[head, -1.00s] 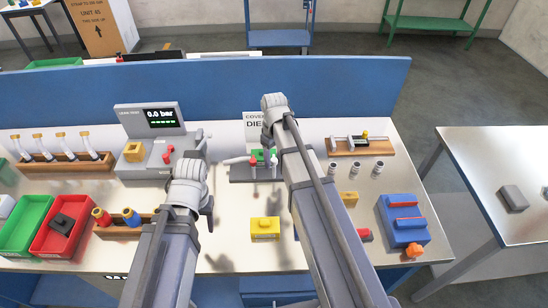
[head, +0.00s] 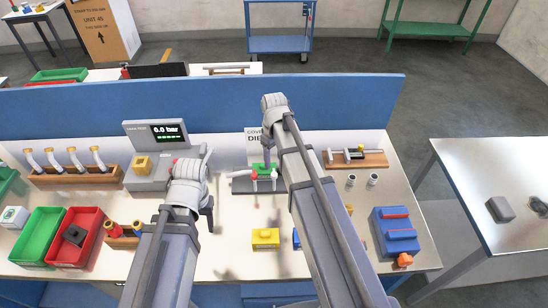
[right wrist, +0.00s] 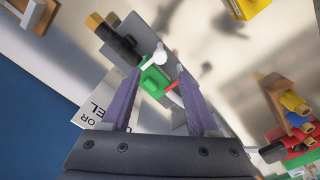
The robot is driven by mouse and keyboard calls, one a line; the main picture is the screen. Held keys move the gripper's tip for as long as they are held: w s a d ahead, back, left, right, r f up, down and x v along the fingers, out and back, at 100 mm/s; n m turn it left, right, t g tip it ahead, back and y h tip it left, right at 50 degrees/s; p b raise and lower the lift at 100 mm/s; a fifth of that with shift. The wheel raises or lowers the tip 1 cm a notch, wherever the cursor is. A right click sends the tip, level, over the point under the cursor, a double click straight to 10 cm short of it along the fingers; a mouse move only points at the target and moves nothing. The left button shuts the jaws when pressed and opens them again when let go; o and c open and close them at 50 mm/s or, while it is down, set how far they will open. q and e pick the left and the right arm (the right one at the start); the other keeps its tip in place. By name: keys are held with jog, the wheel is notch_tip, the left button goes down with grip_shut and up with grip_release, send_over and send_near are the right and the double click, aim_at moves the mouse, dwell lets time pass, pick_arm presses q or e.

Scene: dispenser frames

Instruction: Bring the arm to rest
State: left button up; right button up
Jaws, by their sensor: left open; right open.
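My left gripper (head: 208,188) hangs above the bench in the head view, partly hidden by its wrist, open and empty. My right arm reaches further forward, its wrist (head: 275,108) above a dark fixture (head: 243,183) with a green block (head: 262,169) and red and white parts. Its gripper is mostly hidden there. In the right wrist view my right gripper (right wrist: 157,78) is open; the green block (right wrist: 154,82) appears between its fingers, and I cannot tell whether they touch it.
A gauge box (head: 153,150) reading 0.0 bar stands left. Green (head: 33,234) and red (head: 88,222) trays lie front left. A yellow block (head: 265,238) is front centre, a blue box (head: 395,232) right. A blue partition (head: 190,100) runs behind the bench.

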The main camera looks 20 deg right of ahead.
dwell(0.4)
jog(key=shift+s+a+f, duration=0.2)
jog(key=shift+s+a, duration=0.05)
jog(key=s+a+f+b, duration=0.3)
jog(key=s+a+b, duration=0.1)
jog(key=s+a, duration=0.3)
jog(key=s+a+f+m+h+b, duration=0.1)
jog(key=s+a+f+b, duration=0.3)
jog(key=s+a, duration=0.3)
jog(key=s, duration=0.3)
jog(key=shift+a+f, duration=0.25)
jog(key=shift+a, duration=0.05)
